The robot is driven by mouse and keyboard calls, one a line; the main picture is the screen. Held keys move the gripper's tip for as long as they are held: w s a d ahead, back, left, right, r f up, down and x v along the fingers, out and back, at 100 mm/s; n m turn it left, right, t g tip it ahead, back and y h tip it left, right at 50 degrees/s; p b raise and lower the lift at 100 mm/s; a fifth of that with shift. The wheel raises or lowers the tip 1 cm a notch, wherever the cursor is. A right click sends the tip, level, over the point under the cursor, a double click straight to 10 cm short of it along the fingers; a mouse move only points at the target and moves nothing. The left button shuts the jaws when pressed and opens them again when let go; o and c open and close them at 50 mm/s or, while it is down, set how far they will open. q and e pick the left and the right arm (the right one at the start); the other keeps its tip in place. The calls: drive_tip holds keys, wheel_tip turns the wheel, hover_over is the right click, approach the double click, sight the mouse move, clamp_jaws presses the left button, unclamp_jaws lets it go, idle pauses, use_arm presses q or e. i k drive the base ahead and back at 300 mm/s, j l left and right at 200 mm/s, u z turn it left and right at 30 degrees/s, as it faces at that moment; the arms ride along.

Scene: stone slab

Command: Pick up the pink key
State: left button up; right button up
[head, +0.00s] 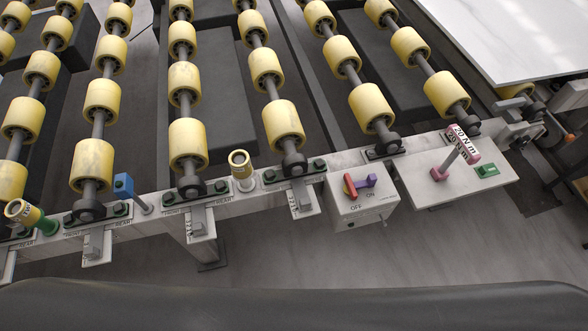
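On the light plate at the right of the head view lies or stands a tool with pink ends (440,173), a thin grey shaft and a white tag that reads about 20 N m. It is the only pink thing I make out, and it looks like the pink key. It slants up and right from its lower pink end to a second pink part near the tag. I cannot tell whether it is fixed in the plate. Neither of my grippers is in view.
A switch box (358,210) with a purple and red knob is left of the plate. A green block (487,170) sits right of the pink tool. A blue-headed pin (123,186), a yellow tube (241,168) and yellow rollers (282,123) stand farther left. A white slab (520,35) is behind.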

sight(464, 146)
drive_tip(key=z, duration=1.25)
drive_tip(key=i+l, duration=0.3)
drive_tip(key=l, duration=0.15)
drive_tip(key=j+u, duration=0.05)
